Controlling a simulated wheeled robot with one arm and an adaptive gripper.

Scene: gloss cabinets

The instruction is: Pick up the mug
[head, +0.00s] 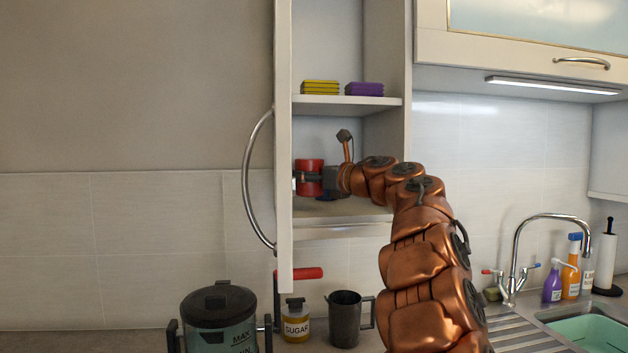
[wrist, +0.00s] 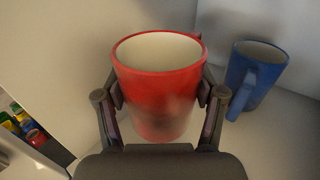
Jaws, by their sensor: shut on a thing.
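A red mug (wrist: 158,95) with a pale inside stands upright between the fingers of my gripper (wrist: 160,100) in the wrist view. The fingers touch it on both sides, so my gripper is shut on it. In the head view the red mug (head: 309,177) is inside the open cabinet, at the lower shelf (head: 345,208). My gripper (head: 308,178) reaches in there from the right. The mug's handle is not clearly seen. I cannot tell whether its base touches the shelf.
A blue mug (wrist: 256,75) stands close on the right in the wrist view. The cabinet door (head: 283,150) stands open at the left. Yellow and purple sponges (head: 364,89) lie on the shelf above. A metal pitcher (head: 345,318) and sugar jar (head: 295,322) stand below.

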